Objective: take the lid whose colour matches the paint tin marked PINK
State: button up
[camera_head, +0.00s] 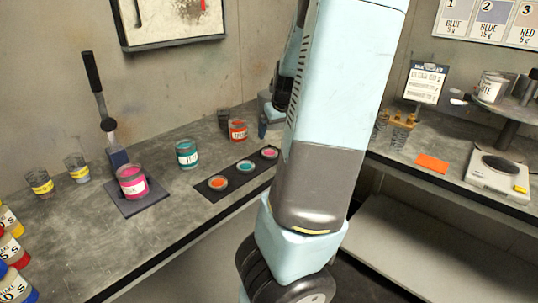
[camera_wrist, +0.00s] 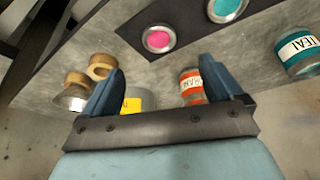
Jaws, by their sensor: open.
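A tin of pink paint (camera_head: 131,182) with a pale label, too small to read, stands on a dark plate at the left of the bench. Three lids lie on a black strip: an orange lid (camera_head: 217,183), a teal lid (camera_head: 245,170) and a pink lid (camera_head: 270,153), the farthest right. In the wrist view the pink lid (camera_wrist: 158,38) lies beyond and between my fingertips, apart from them. The teal lid (camera_wrist: 225,8) is cut by the top edge. My gripper (camera_wrist: 160,68) is open and empty; in the head view my arm largely hides it.
A teal tin (camera_head: 187,153) and an orange tin (camera_head: 238,130) stand behind the black strip (camera_head: 203,188). A lever stand (camera_head: 108,125) rises behind the pink tin. Several tins crowd the left edge.

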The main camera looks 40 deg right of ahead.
aim_at(269, 151)
jog(key=shift+x, duration=5.65)
jog(key=shift+w+d+r, duration=0.1)
jog(key=shift+w+d, duration=0.05)
jog(key=c, duration=1.1)
jog(key=shift+r, duration=0.1)
